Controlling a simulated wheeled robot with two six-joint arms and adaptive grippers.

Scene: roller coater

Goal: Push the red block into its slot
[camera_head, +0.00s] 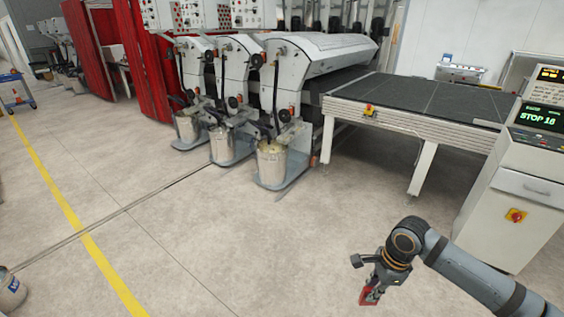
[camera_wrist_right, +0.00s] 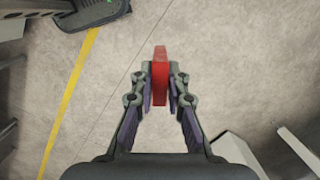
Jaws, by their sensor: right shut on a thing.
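My right gripper (camera_head: 375,287) is at the lower right of the head view, above the bare floor. It is shut on the red block (camera_head: 369,297). In the right wrist view the red block (camera_wrist_right: 160,72) stands upright between the two fingertips of the right gripper (camera_wrist_right: 160,85), with its top end sticking out past them. The block is clear of any other surface in that view. My left gripper is in neither view. I cannot make out a slot for the block in these frames.
A roller coater (camera_head: 310,55) with several metal buckets (camera_head: 271,163) stands at the back. A dark conveyor table (camera_head: 425,97) extends right from it. A control cabinet (camera_head: 515,205) with a lit display stands close on the right. The floor (camera_head: 220,245) in the middle is clear.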

